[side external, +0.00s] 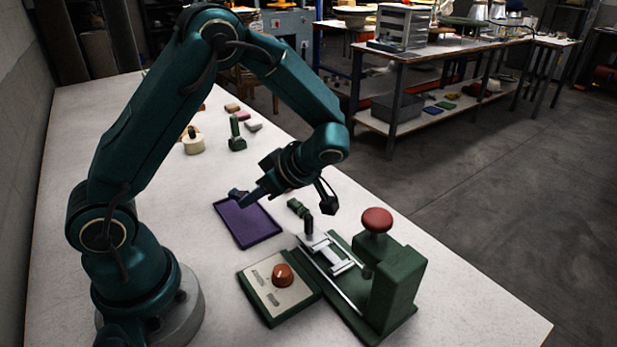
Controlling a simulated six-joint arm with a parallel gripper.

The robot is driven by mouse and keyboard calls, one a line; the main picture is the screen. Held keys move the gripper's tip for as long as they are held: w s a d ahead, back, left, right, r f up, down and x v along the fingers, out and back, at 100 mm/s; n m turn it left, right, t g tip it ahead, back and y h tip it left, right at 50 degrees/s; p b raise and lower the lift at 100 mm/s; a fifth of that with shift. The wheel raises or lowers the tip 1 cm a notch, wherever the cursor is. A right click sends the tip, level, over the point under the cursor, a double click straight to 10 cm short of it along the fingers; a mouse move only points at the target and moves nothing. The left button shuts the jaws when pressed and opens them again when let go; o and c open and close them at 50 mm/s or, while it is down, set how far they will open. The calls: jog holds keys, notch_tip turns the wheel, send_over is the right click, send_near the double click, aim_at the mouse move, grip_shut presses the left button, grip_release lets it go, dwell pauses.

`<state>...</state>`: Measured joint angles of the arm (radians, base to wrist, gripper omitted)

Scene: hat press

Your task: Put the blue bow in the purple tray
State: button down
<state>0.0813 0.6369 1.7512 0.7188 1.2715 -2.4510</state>
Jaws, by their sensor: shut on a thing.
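The purple tray (252,226) lies flat on the white table, left of the green press. My gripper (247,197) points down and to the left, with its fingertips over the tray's far left end. It is shut on a small dark blue thing, which looks like the blue bow (236,193). The bow appears over the tray's far edge. I cannot tell from this view whether it touches the tray or hangs above it. My fingers hide part of it.
A green hat press with a red knob (376,220) stands right of the tray. A control box with an orange dial (283,275) is in front. A green stamp (236,135), a cream round piece (193,142) and small blocks (243,115) lie farther back.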

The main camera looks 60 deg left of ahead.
jog(key=shift+w+f, duration=0.15)
jog(key=shift+f, duration=1.95)
jog(key=c, duration=0.9)
grip_release()
jog(key=shift+f, duration=0.1)
jog(key=shift+d+r, duration=0.1)
jog(key=shift+r, duration=0.1)
jog(key=v, duration=1.1)
jog(key=shift+d+r, duration=0.25)
jog(key=shift+d, duration=0.1)
